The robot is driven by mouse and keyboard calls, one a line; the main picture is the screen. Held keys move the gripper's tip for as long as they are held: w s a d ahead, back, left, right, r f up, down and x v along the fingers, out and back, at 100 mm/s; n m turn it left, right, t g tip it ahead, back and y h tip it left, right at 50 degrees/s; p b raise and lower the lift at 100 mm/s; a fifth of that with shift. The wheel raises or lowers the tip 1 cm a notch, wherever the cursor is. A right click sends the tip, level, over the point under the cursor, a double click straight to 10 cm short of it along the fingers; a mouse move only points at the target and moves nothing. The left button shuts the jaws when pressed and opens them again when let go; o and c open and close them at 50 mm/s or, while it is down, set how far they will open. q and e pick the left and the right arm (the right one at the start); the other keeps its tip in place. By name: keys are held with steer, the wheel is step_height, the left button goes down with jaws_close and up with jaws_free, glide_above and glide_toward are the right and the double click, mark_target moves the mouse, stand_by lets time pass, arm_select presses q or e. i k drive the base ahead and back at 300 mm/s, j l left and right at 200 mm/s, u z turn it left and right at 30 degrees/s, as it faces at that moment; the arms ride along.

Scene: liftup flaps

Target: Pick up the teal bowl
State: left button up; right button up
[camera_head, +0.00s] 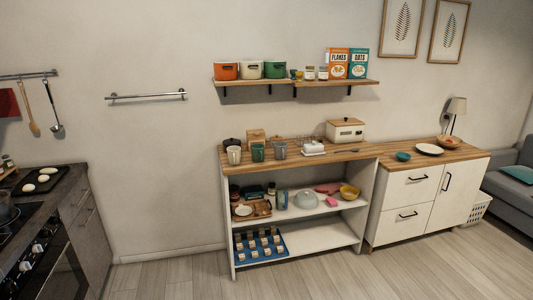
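A small teal bowl (403,156) sits on the wooden top of the white cabinet, near its left end. A white oval plate (430,149) lies to the right of the bowl, apart from it. Nothing stands in front of the bowl. Neither of my grippers shows in the head view.
The white cabinet (408,192) stands to the right of an open shelf unit (300,240) holding cups, dishes and a blue tray. A wall shelf (290,84) hangs above. The floor (400,275) in front is clear.

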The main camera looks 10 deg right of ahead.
mark_target(401, 155)
steer(key=i+z, duration=0.3)
steer(key=i, duration=0.3)
steer(key=i+j+z, duration=0.1)
steer(key=i+z, duration=0.15)
steer(key=i, duration=0.3)
steer(key=i+j+z, duration=0.3)
steer(key=i, duration=0.3)
steer(key=i+l+z, duration=0.25)
steer(key=i+z, duration=0.15)
steer(key=i+l+z, duration=0.1)
steer(key=i+z, duration=0.65)
steer(key=i+j+z, duration=0.2)
steer(key=i+z, duration=0.2)
steer(key=i, duration=0.15)
